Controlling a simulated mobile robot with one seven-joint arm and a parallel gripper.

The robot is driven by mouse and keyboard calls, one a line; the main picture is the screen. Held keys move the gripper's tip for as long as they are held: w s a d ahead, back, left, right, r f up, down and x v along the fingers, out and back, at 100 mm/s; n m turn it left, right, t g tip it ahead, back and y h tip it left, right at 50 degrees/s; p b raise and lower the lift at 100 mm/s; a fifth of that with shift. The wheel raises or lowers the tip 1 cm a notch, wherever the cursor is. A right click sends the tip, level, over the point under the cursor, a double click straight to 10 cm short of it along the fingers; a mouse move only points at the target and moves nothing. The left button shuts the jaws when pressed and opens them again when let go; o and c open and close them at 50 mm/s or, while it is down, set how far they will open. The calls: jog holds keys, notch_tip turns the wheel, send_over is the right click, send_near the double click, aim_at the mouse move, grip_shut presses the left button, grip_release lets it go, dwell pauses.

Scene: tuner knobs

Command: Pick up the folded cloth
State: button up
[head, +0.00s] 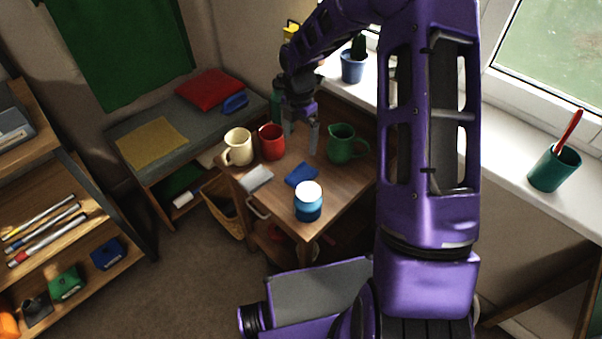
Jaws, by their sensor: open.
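My gripper (301,140) is open and points down over the back of the small wooden table (335,205), with nothing visible between its fingers. A flat blue piece (301,175) that looks like a folded cloth lies on the table, nearer the front than my gripper. A flat pale grey-white piece (257,178) lies to its left near the table edge; I cannot tell whether it is cloth. A red mug (271,142) and a cream mug (238,147) stand left of my gripper. A green jug (341,143) stands to its right.
A blue can with a white top (308,205) stands just in front of the blue piece. A bench (222,122) at the back left holds a yellow cloth (153,144) and a red cushion-like thing (210,90). A basket (222,212) stands below the table's left side.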

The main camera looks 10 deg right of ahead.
jog(key=b, duration=0.1)
send_over(301, 173)
jog(key=f, duration=0.8)
jog(key=shift+s+a+f, duration=0.2)
jog(key=shift+a+f, duration=0.1)
jog(key=shift+f, duration=0.05)
jog(key=shift+w+d+f+b, duration=0.1)
jog(key=shift+f+b, duration=0.1)
jog(key=shift+f, duration=1.35)
jog(key=shift+w+d+f+b, duration=0.1)
jog(key=shift+f+b, duration=0.05)
jog(key=shift+f, duration=1.35)
jog(key=c, duration=1.2)
jog(key=shift+r, duration=0.15)
jog(key=shift+c, duration=0.2)
notch_tip(301, 173, up, 10)
jog(key=p, duration=0.1)
